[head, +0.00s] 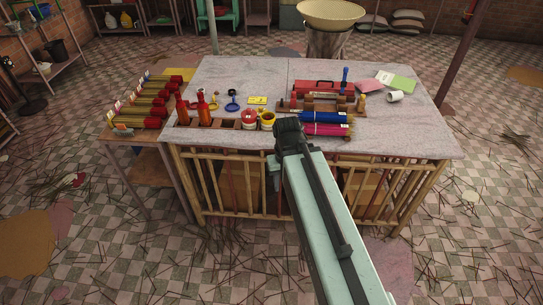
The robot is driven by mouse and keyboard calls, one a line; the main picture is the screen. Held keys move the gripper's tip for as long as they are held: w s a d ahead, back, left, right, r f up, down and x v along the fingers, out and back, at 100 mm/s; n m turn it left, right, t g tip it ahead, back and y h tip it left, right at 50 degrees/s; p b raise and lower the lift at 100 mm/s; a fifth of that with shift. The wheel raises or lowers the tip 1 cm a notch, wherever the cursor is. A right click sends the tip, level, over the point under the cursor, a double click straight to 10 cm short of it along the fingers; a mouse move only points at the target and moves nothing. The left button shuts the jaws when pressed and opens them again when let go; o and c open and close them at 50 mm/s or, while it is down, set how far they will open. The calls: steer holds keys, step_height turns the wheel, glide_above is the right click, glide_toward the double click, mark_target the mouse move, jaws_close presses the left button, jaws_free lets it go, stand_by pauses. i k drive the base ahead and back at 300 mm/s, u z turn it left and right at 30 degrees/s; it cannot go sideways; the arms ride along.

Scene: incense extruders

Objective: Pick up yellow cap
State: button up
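A small round yellow piece (267,120), which looks like the yellow cap, sits near the front edge of the grey table (390,135). A red piece with a white part (249,118) stands just left of it.
Two red-orange bottles (202,107) stand left in a wooden rack. Blue and magenta bundles (325,123) lie right of my gripper, before a red toolbox (318,88). A white mug (395,96) lies at the right. The table's right front is clear.

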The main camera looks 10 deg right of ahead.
mark_target(260, 110)
steer(key=u, duration=0.5)
steer(key=i, duration=1.5)
steer(key=u, duration=0.7)
steer(key=k, duration=0.65)
steer(key=u, duration=0.25)
steer(key=i, duration=0.65)
steer(key=z, duration=0.15)
